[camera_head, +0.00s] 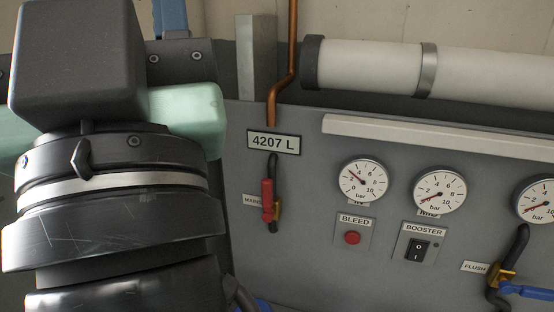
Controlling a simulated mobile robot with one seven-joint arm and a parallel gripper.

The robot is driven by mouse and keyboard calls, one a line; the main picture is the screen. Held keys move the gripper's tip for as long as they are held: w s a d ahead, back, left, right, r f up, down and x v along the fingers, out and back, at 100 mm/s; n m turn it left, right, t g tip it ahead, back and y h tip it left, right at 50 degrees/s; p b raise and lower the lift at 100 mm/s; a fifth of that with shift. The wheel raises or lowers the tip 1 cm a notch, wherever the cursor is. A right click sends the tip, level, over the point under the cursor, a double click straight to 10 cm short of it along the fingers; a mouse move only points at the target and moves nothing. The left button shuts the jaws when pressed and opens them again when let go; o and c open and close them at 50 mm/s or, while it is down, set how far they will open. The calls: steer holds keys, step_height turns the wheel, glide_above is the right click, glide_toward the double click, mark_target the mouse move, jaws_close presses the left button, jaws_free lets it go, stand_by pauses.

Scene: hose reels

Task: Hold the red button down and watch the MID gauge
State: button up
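The red button (352,238) sits on a small plate under the label BLEED on the grey panel. Nothing touches it, and it looks unpressed, though its depth is hard to judge. The middle gauge (439,190) is a white round dial in bar. The label below it is partly covered and seems to read MID. Its needle points to the lower left, near the bottom of the scale. My gripper is not in view.
Another gauge (363,180) reads roughly 2 to 3 bar; a third (538,200) is cut off at right. A BOOSTER rocker switch (417,248), a red-handled MAINS valve (267,200) and a blue FLUSH lever (526,291) flank the button. The panel's left side is hidden.

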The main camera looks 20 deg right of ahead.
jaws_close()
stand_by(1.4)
